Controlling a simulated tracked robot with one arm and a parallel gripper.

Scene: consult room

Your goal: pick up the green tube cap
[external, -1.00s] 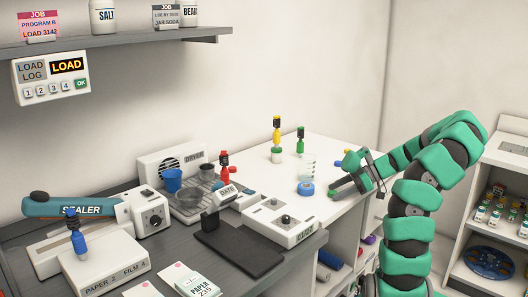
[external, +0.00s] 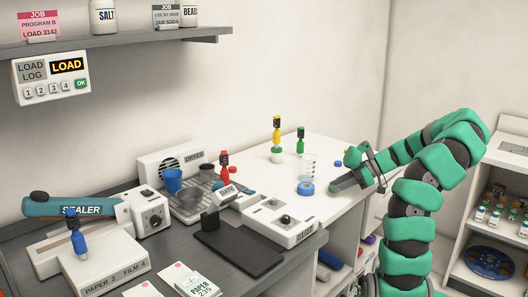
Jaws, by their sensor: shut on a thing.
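My gripper (external: 348,172) is over the right end of the white counter, near its front edge, with its dark jaws pointing left. It is shut on a small green piece (external: 352,157) that looks like the green tube cap. The piece shows at the jaws' upper left and is partly hidden by them, so the exact grip is hard to see.
A blue ring (external: 306,188) and a clear beaker (external: 307,168) stand just left of my gripper. A small blue item (external: 338,163) lies behind it. Green (external: 300,142) and yellow (external: 277,132) black-topped tools stand farther back. A white machine (external: 282,222) is at front left.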

